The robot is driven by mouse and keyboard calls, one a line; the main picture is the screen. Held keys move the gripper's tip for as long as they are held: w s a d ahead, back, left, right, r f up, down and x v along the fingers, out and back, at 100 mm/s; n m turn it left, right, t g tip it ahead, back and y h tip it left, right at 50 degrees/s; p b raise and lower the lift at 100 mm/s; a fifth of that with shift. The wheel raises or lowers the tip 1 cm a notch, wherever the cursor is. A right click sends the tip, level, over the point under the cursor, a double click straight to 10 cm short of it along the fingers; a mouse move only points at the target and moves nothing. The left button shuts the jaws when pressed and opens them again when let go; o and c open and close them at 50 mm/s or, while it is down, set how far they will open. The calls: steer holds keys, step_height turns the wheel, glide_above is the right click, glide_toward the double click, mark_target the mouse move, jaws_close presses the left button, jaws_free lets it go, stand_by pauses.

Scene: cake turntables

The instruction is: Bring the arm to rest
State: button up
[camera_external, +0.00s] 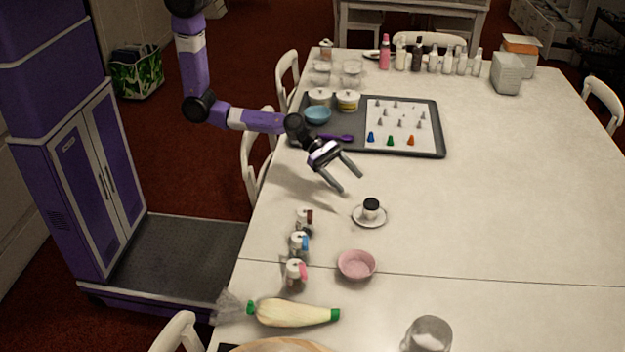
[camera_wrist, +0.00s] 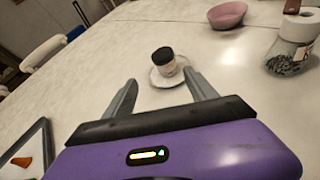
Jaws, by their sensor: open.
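My gripper (camera_external: 348,175) is open and empty, held above the near-left part of the white table. Its two fingers also show in the wrist view (camera_wrist: 160,95), spread apart with nothing between them. My purple arm reaches out level from the column and bends down at the wrist. A small black-lidded jar (camera_external: 371,206) stands on a white saucer (camera_external: 357,217), apart from the fingers and to their lower right. In the wrist view the jar (camera_wrist: 164,62) appears beyond the fingertips.
A dark tray (camera_external: 436,140) with piping tips and bowls lies behind my gripper. Several small jars (camera_external: 299,244), a pink bowl (camera_external: 356,265) and a piping bag (camera_external: 290,313) are nearer the camera. Bottles (camera_external: 417,55) line the far edge.

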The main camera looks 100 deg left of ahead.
steer(key=s+a+r+m+t+y, duration=0.55)
steer(key=s+a+r+m, duration=0.25)
steer(key=a+m, duration=0.5)
steer(key=s+r+m+y, duration=0.1)
steer(key=s+r+m, duration=0.2)
steer(key=s, duration=0.5)
steer(key=s+a+r+m+g, duration=0.1)
steer(key=s+r+m, duration=0.2)
steer(key=s+m, duration=0.3)
steer(key=s+a+r+m+y, duration=0.1)
steer(key=s+r+m, duration=0.3)
steer(key=s, duration=0.7)
steer(key=shift+s+m+y, duration=0.3)
steer(key=shift+s+y, duration=0.05)
steer(key=shift+s, duration=0.05)
steer(key=shift+a+r, duration=0.1)
steer(key=shift+a, duration=0.05)
